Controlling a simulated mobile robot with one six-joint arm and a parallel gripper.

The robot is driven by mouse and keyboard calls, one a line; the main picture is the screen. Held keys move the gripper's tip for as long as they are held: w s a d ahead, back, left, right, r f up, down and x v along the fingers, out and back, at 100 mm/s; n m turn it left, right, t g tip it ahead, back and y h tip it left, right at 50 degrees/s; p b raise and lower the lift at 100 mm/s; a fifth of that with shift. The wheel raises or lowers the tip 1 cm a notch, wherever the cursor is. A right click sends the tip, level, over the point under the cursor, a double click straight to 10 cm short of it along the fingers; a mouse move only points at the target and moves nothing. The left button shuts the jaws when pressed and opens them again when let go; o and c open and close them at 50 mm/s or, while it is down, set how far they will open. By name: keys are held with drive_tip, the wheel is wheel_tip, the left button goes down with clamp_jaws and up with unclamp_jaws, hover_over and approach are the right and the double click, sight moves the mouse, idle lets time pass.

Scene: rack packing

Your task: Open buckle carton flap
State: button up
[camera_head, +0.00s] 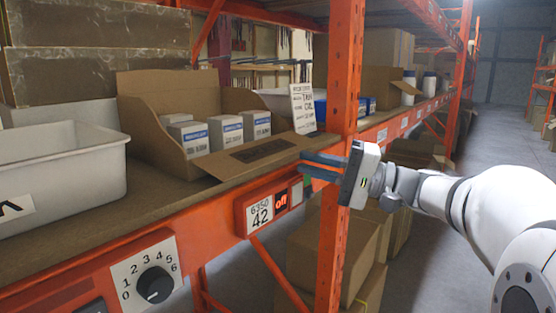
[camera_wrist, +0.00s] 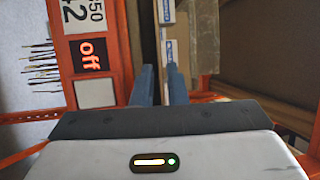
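An open brown carton (camera_head: 145,132) stands on the shelf in the head view. Its front flap (camera_head: 262,155) is folded down and outward to the shelf's front edge, with a dark printed patch on it. Several white boxes with blue labels (camera_head: 226,131) stand inside. My gripper (camera_head: 308,167) is just right of the flap, its blue fingers pointing left. I cannot tell whether they touch the flap. In the wrist view the fingers (camera_wrist: 161,72) are apart with nothing clearly held between them. A label strip (camera_wrist: 168,50) shows beyond them.
An orange upright (camera_head: 343,90) stands directly behind my gripper. A white bin (camera_head: 65,165) is left of the carton. A white sign (camera_head: 303,108) stands right of it. On the shelf's front beam are a red "off" display (camera_head: 281,201) and a numbered dial (camera_head: 154,284). Boxes stand below.

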sight(276, 155)
drive_tip(key=p+x, duration=0.1)
drive_tip(key=x, duration=0.6)
drive_tip(key=shift+f, duration=0.1)
drive_tip(key=shift+s, duration=0.1)
drive_tip(key=shift+c, duration=0.4)
clamp_jaws()
idle(0.7)
drive_tip(key=shift+a, duration=0.1)
